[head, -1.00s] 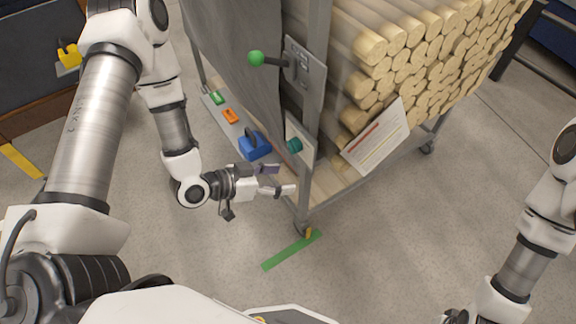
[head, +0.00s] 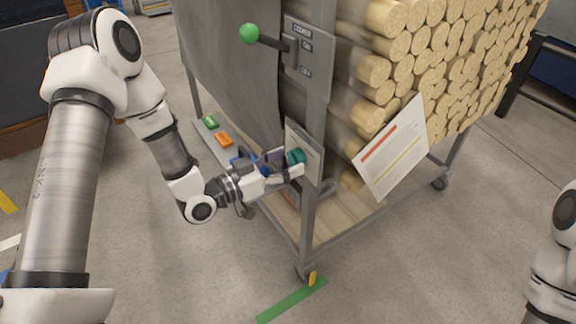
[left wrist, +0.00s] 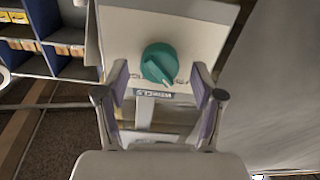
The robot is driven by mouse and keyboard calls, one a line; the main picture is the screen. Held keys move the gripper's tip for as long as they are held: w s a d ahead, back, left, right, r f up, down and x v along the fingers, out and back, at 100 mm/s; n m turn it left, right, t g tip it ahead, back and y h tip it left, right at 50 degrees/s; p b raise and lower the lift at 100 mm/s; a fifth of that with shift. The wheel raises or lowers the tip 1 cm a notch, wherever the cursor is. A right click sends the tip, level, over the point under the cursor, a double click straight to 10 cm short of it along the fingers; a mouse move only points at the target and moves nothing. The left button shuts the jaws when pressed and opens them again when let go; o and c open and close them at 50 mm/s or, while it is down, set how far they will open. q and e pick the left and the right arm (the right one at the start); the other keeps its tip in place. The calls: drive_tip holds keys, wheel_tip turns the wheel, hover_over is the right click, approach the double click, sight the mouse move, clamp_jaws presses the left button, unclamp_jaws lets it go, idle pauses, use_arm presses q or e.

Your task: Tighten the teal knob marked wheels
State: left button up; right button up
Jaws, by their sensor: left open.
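The teal knob (head: 295,157) sits on a pale plate on the cart's front post. In the left wrist view the knob (left wrist: 159,63) is between and just beyond my finger tips, with a label below it that seems to read WHEELS. My left gripper (head: 285,165) is open, its fingers pointing at the knob; in the left wrist view the open jaws (left wrist: 160,95) stand either side of it, with no clear contact. In the head view the fingers partly cover the knob. My right gripper is out of the picture; only part of my right arm shows at the right edge.
The wheeled cart holds stacked wood dowels (head: 440,60). A green-ball lever (head: 250,34) stands out above the knob. A paper sheet (head: 392,150) hangs to the right. Green (head: 210,121) and orange (head: 223,139) items lie on the cart's side ledge. Floor is clear in front.

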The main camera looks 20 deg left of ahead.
use_arm(q)
drive_tip(key=shift+w+d, duration=0.2)
drive_tip(key=shift+w, duration=0.1)
drive_tip(key=c, duration=1.2)
drive_tip(key=shift+o, duration=0.3)
drive_tip(key=shift+m, duration=0.4)
drive_tip(key=m, duration=0.3)
drive_tip(key=shift+r+m+p, duration=0.1)
drive_tip(key=shift+m+p, duration=0.6)
drive_tip(key=shift+m, duration=6.4)
